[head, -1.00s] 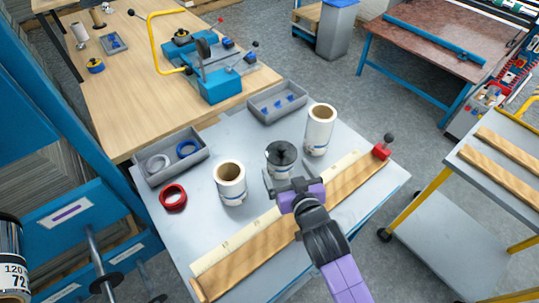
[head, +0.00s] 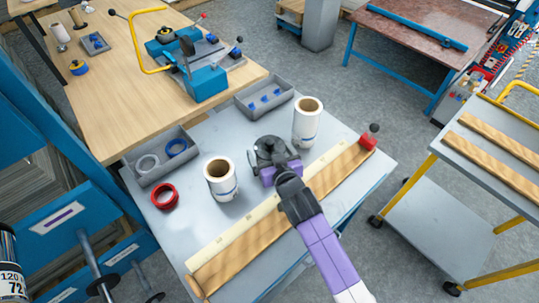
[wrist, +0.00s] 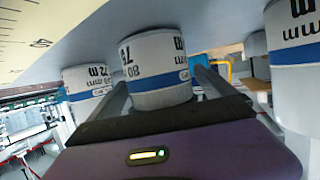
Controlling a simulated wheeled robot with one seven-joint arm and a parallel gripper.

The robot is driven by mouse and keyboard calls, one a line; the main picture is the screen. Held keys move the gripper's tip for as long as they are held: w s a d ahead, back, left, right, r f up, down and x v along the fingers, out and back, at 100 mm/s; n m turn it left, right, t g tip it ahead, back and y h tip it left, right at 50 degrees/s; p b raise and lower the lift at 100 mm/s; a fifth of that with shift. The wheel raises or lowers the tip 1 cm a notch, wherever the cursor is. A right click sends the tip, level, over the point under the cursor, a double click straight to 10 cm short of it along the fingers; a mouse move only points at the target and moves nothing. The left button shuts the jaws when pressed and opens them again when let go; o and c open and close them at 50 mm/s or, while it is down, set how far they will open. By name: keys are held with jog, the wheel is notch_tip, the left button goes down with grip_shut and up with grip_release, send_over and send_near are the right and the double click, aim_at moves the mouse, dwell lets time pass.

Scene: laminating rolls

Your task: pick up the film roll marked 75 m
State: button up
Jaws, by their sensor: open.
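The film roll marked 75 (wrist: 157,75), white with a blue band, stands in the middle of the wrist view, which looks upside down. In the head view it is the middle roll with a dark top (head: 270,150), largely hidden by my gripper (head: 273,157). My gripper is open, with one finger on each side of this roll; I cannot tell whether they touch it. A roll marked 72 m (wrist: 88,82) shows at left in the wrist view. Another roll (wrist: 296,75) shows at right there.
White rolls stand left (head: 220,180) and right (head: 307,122) of my gripper on the grey table (head: 185,222). A wooden board with a ruler (head: 240,250) lies in front. Grey trays (head: 140,178) (head: 243,108) and a red tape ring (head: 165,196) are behind and left.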

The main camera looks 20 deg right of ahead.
jog(key=shift+c, duration=0.4)
jog(key=c, duration=1.5)
